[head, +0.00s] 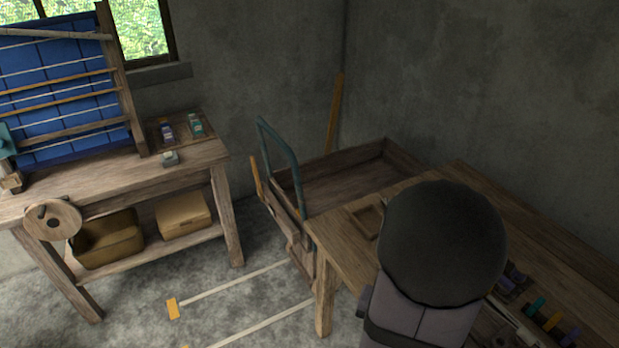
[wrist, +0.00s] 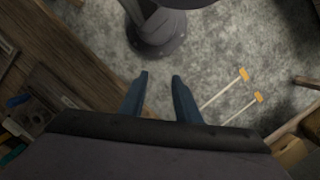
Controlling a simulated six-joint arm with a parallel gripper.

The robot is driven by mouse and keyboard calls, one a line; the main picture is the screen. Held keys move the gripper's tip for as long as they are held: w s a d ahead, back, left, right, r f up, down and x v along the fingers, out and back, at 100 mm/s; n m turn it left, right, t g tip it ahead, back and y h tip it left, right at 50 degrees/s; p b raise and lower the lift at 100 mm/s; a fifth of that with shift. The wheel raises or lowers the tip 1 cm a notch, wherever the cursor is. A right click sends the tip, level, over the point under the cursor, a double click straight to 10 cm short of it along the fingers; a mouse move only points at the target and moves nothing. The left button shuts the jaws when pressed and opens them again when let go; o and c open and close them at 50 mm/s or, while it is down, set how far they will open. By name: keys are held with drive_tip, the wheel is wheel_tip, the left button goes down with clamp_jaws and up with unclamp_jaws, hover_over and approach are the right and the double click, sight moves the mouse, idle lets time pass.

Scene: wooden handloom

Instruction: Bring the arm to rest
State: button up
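My gripper (wrist: 159,78) shows in the wrist view with its two blue fingers apart and nothing between them. It hangs over the grey floor (wrist: 208,50), and my own base shows beyond the fingers. In the head view a dark rounded part of my arm stands in front of the right-hand wooden table (head: 345,235). The fingers are not visible in the head view.
A wooden handloom (head: 120,80) with blue cloth (head: 60,85) stands at left. A wooden cart (head: 335,185) with a green handle stands at the back. Coloured spools (head: 552,322) lie on the right table. Pale strips (head: 235,283) lie on open floor.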

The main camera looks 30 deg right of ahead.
drive_tip(key=w+a+r+n, duration=0.2)
drive_tip(key=w+a+n, duration=0.2)
drive_tip(key=a, duration=0.4)
drive_tip(key=w+a+r+n+t+h, duration=0.1)
drive_tip(key=w+a+r+n, duration=0.1)
drive_tip(key=w+a+n, duration=0.3)
drive_tip(key=a+n, duration=0.1)
drive_tip(key=a, duration=0.2)
drive_tip(key=shift+h, duration=0.3)
drive_tip(key=shift+f, duration=0.1)
idle(0.4)
wheel_tip(320, 180, down, 36)
drive_tip(key=b, duration=3.6)
